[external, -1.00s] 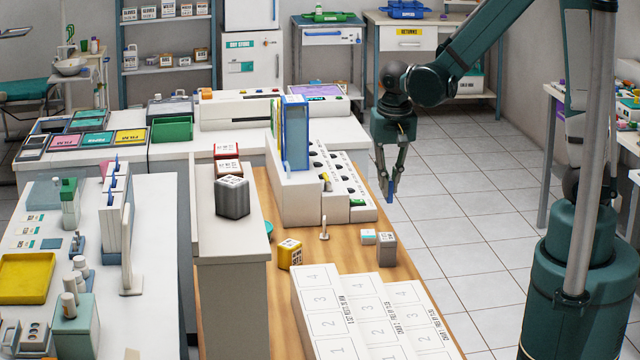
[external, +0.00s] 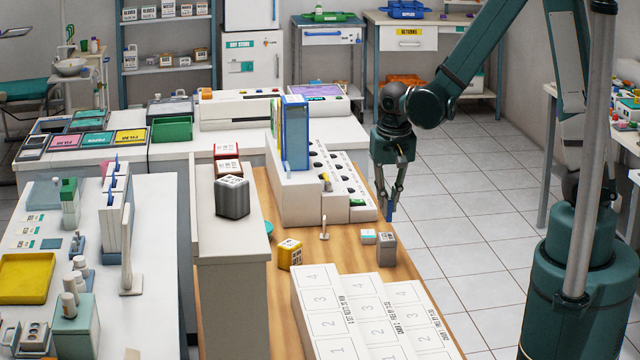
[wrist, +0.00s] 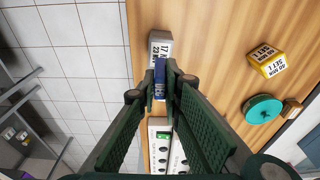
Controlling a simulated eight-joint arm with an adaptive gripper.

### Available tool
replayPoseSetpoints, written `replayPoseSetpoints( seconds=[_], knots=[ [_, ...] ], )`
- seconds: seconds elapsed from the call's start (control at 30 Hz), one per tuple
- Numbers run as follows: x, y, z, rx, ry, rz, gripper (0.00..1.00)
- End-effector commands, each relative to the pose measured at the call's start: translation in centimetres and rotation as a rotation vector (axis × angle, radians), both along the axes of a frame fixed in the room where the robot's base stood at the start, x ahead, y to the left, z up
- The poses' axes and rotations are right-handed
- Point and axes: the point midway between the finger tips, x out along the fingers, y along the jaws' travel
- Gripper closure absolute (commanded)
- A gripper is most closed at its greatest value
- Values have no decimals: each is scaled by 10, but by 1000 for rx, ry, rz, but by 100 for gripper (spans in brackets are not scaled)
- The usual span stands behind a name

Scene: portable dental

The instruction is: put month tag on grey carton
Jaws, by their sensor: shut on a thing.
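My gripper (external: 391,208) is shut on a small blue tag (external: 390,214), held above the right edge of the wooden bench. In the wrist view the blue tag (wrist: 159,80) sits between my fingertips (wrist: 167,84). I cannot read any marking on it. The grey carton (external: 386,250) stands on the bench, below and nearer the camera than my gripper. In the wrist view the grey carton (wrist: 160,47) lies just beyond the tag, with printed text on it. The tag appears apart from it in the external view.
White numbered blocks (external: 355,315) fill the near bench. A white stepped rack (external: 300,200) stands behind.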

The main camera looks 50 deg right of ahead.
Motion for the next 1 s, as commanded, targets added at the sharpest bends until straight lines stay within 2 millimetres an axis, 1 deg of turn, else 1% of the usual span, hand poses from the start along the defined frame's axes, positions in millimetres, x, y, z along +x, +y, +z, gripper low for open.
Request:
replayPoseSetpoints(
  seconds=[0.1, 0.43, 0.57, 1.0],
  knots=[
    [0, 0, -4, 0, 0, 0, 100],
    [0, 0, -5, 0, 0, 0, 100],
    [0, 0, -8, 0, 0, 0, 100],
    [0, 0, -42, 0, 0, 0, 100]
  ],
)
